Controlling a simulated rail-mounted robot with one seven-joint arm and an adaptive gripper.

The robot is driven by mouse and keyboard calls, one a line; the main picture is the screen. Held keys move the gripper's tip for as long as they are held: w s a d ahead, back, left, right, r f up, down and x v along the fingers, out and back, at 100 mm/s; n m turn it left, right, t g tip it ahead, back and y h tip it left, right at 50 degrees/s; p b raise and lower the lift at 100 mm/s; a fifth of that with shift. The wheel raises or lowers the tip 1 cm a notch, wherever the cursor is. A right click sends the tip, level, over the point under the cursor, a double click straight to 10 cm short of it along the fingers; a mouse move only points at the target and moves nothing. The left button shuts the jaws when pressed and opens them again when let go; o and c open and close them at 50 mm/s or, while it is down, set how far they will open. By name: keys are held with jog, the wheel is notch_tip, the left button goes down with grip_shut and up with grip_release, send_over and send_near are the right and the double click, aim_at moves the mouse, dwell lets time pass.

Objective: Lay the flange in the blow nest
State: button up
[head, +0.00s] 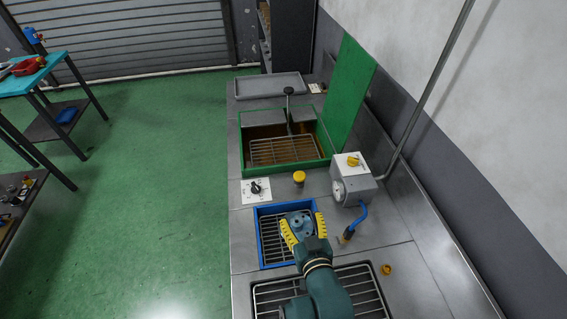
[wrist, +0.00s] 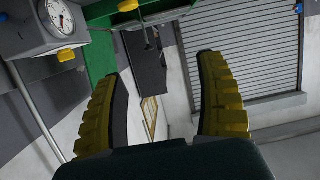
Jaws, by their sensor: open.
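A blue-grey flange (head: 299,223) with dark holes shows in the head view, inside the outline of the blue-rimmed blow nest (head: 260,242), which has a wire grid floor. My gripper (head: 302,217) is over the nest, with its yellow fingers spread to either side of the flange in the picture. I cannot tell whether the fingers touch it or how far it is above the grid. In the wrist view my gripper (wrist: 164,62) is open, with no part visible between the fingers. The flange and nest do not show there.
A green-rimmed basin (head: 243,150) with a rack and raised green lid (head: 348,88) lies behind. A gauge box (head: 354,184) with a blue hose stands right of the nest. A yellow button (head: 299,177) and dial plate (head: 256,190) are nearby. Another grid lies under my arm.

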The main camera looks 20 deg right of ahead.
jog(key=w+a+r+n+t, duration=0.1)
jog(key=a+r+t, duration=0.1)
jog(key=r, duration=0.8)
jog(key=a+r+t, duration=0.2)
jog(key=a+r, duration=0.1)
jog(key=r, duration=0.7)
jog(key=s+a+r+t, duration=0.1)
jog(key=s+r, duration=0.2)
jog(key=r, duration=0.3)
jog(key=s+a+r+t+y, duration=0.1)
jog(key=s+a+r, duration=0.1)
jog(key=r, duration=0.5)
jog(key=s+a+r+t, duration=0.1)
jog(key=s+r, duration=0.3)
jog(key=r, duration=0.2)
jog(key=shift+s+a+r+t+y, duration=0.2)
jog(key=shift+s+a+t+y, duration=0.1)
jog(key=shift+t, duration=0.1)
